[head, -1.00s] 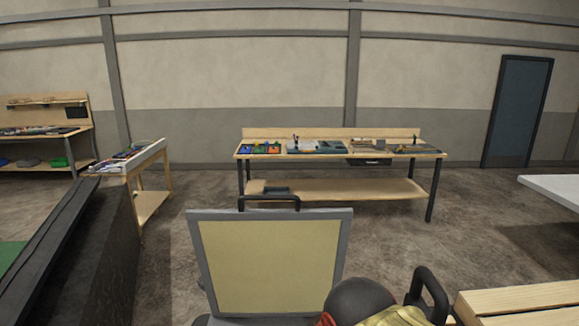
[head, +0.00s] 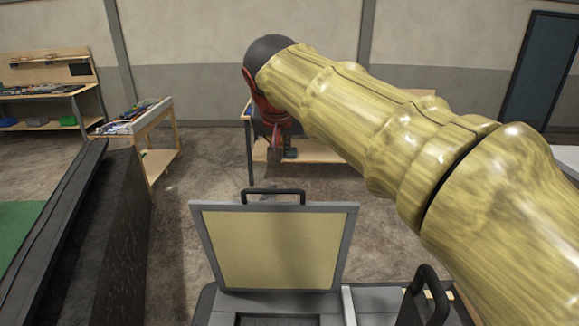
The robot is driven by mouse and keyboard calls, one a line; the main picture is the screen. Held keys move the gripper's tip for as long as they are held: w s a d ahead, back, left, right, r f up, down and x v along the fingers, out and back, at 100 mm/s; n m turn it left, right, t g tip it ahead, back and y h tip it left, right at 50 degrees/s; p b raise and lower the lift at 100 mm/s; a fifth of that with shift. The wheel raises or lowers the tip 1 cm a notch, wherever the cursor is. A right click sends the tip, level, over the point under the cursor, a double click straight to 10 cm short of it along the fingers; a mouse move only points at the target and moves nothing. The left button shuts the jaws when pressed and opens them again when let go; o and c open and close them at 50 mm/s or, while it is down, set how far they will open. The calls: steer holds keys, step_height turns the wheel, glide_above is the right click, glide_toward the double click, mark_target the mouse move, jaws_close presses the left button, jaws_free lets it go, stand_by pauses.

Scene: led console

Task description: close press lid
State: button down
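The press lid (head: 272,250) is a grey-framed panel with a yellowish inner face. It stands raised, nearly upright, above the grey press base (head: 285,306) at the bottom of the head view. A black bar handle (head: 273,194) sits on the lid's top edge. My gripper (head: 284,152) hangs beyond the lid, above its top edge in the picture and apart from the handle as far as I can see. It points downward and is small and dark, so its fingers cannot be made out clearly. My arm crosses the right side of the view.
A second black handle (head: 428,290) stands at the lower right, beside the lid. A dark wall-like block (head: 120,230) runs along the left. A small wooden table (head: 150,125) and a workbench (head: 325,150), partly hidden by my arm, stand farther back.

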glide_above(283, 202)
steer(key=w, duration=0.5)
step_height(283, 202, down, 8)
steer(key=s, duration=0.2)
steer(key=s+p, duration=0.1)
steer(key=s, duration=0.1)
steer(key=shift+s+f, duration=0.1)
steer(key=shift+f, duration=0.2)
steer(key=shift+s+f, duration=0.1)
steer(key=shift+s, duration=0.05)
steer(key=shift+f, duration=0.15)
